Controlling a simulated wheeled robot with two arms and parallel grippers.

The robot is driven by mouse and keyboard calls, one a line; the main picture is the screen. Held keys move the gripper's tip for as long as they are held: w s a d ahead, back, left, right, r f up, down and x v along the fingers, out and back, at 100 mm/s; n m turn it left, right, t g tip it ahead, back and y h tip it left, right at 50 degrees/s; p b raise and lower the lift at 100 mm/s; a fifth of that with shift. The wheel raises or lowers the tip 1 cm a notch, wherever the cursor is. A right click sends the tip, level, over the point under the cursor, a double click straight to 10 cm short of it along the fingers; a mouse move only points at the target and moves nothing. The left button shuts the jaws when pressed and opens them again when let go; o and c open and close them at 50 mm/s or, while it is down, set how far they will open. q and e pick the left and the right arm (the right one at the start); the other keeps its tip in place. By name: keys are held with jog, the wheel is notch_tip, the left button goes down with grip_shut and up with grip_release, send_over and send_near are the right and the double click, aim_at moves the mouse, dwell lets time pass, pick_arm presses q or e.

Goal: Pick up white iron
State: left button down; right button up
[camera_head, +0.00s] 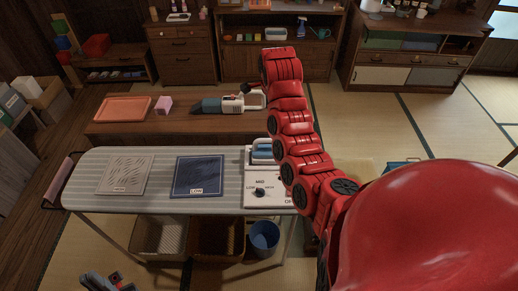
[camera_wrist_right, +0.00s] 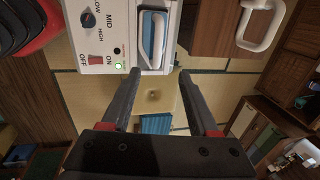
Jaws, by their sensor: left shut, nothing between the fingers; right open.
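The white iron (camera_head: 262,151) has blue parts and rests on the white control panel (camera_head: 257,200) at the right end of the ironing board, partly hidden by my red right arm. In the right wrist view the iron (camera_wrist_right: 152,38) sits in a recess beside the dial and switch. My right gripper (camera_wrist_right: 160,74) is open and empty, its fingertips just short of the iron and spread about as wide as it. My left gripper (camera_head: 108,281) is low at the bottom left of the head view, shut and empty, away from the iron.
Baskets and a blue bucket (camera_head: 265,238) stand below.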

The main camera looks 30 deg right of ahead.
jog(key=b, duration=0.8)
send_over(269, 140)
jog(key=s, duration=0.1)
notch_tip(269, 140, down, 8)
jog(key=f, duration=0.2)
jog(key=f+p, duration=0.1)
jog(key=f, duration=0.1)
jog(key=shift+w+p, duration=0.3)
jog(key=shift+w, duration=0.1)
jog(key=shift+a+f+p, duration=0.1)
jog(key=shift+f+p, duration=0.05)
jog(key=shift+p, duration=0.2)
jog(key=f+p, duration=0.2)
jog(key=f, duration=0.1)
jog(key=shift+w+f, duration=0.15)
jog(key=shift+w, duration=0.05)
jog(key=shift+w+f, duration=0.2)
jog(key=shift+f, duration=0.55)
grip_shut()
